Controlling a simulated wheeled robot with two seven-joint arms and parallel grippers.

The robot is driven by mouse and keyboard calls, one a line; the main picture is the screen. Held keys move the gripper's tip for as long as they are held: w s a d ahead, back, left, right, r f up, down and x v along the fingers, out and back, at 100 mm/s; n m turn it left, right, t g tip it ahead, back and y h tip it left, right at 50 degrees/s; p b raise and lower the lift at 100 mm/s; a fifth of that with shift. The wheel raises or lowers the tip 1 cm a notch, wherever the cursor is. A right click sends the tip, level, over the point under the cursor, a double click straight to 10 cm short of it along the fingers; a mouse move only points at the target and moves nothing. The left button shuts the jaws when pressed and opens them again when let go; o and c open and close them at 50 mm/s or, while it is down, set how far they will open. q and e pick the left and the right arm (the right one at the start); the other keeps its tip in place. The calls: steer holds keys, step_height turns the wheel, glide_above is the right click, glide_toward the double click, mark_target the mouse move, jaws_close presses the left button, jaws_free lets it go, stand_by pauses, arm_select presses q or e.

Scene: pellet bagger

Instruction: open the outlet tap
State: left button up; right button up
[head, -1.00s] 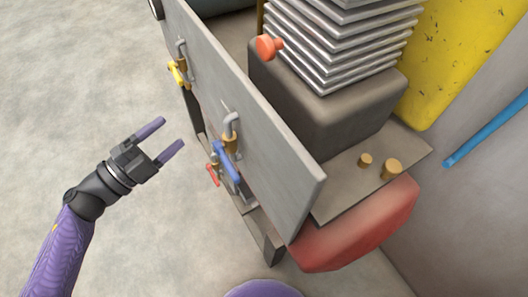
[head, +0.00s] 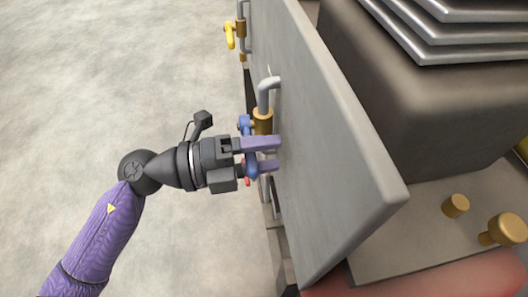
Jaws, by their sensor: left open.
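A grey upright panel (head: 325,140) carries taps on its left face. One tap has a blue handle (head: 244,123), a brass body (head: 263,122) and a bent grey pipe (head: 268,90). A little of a red handle (head: 247,180) shows below it. A yellow-handled tap (head: 229,36) is farther up the panel. Which one is the outlet tap, I cannot tell. My left gripper (head: 274,155) is open, its purple fingers pointing right at the blue-handled tap. Blue shows between and beside the fingers; contact is unclear. The gripper hides part of the handle. My right gripper is out of view.
Right of the panel stands a dark block (head: 420,100) with stacked metal plates (head: 450,40). Brass knobs (head: 456,206) sit on a ledge at lower right, above a red part (head: 440,278). The floor (head: 90,80) at left is clear.

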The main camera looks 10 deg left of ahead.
arm_select(q)
jaws_close()
stand_by(0.5)
stand_by(0.9)
